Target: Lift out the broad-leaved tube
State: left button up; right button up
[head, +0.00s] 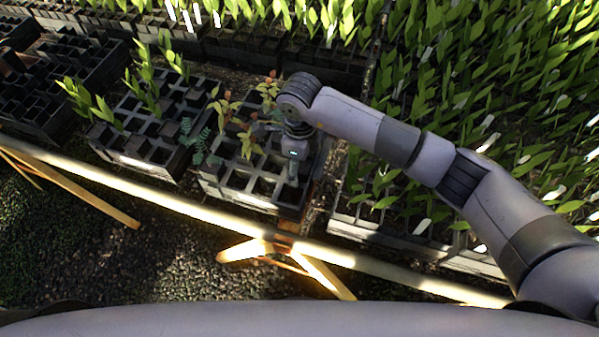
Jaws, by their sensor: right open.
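My right gripper (293,178) points down over the right side of a tray of square tubes (235,201). It is open, and nothing shows held in it; its fingertips are small and dark in this view. The tray holds several plants with reddish and yellow-green leaves (248,140) behind and left of the gripper, and many empty cells. Blue-green feathery plants (196,138) stand at its left edge. Plants with broad green leaves (103,108) stand in the tray to the left. I cannot tell which single tube is the broad-leaved one. My left gripper is not in view.
A second tray (133,162) stands to the left, with empty black trays (40,125) beyond it. Dense green seedlings (470,120) fill the right and back. A pale bench rail (180,208) runs along the front above gravel (130,260).

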jog(key=shift+c, duration=0.5)
grip_shut()
